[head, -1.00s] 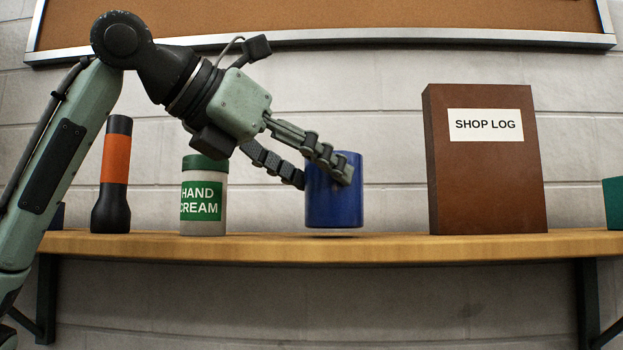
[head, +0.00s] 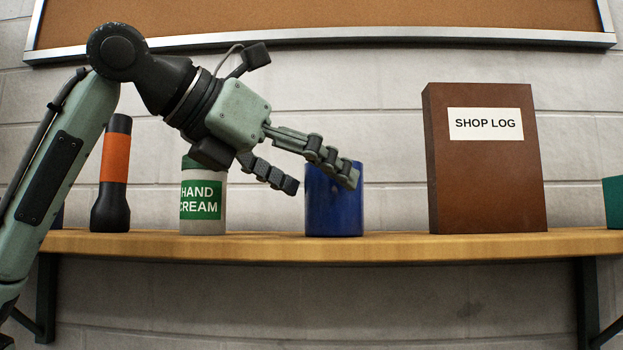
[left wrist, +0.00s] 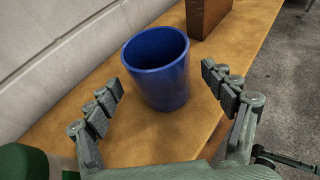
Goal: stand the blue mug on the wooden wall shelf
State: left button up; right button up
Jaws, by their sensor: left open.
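The blue mug (head: 336,212) stands upright on the wooden wall shelf (head: 385,248), between the hand cream jar and the shop log. In the left wrist view the mug (left wrist: 160,80) is seen from above, its open top up and empty. My left gripper (head: 322,182) is open. One finger crosses in front of the mug's upper part in the head view; the other is to the mug's left. In the left wrist view the fingers (left wrist: 165,84) are spread on either side of the mug with gaps visible. My right gripper is not in view.
The hand cream jar (head: 203,207) stands left of the mug, partly behind my gripper. An orange and black flashlight (head: 114,175) is farther left. The brown shop log (head: 485,185) stands to the right, with bare shelf between. A green thing (head: 613,202) is at the right edge.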

pick_arm(q)
jog(key=shift+s+a+r, duration=0.1)
jog(key=shift+r, duration=0.1)
jog(key=v, duration=1.1)
jog(key=shift+s+a+r+b, duration=0.15)
jog(key=shift+s+r+b, duration=0.1)
jog(key=shift+b, duration=0.15)
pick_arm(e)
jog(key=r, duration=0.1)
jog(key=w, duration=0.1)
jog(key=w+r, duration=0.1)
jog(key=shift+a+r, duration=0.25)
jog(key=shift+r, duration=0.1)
pick_arm(q)
jog(key=shift+f, duration=0.1)
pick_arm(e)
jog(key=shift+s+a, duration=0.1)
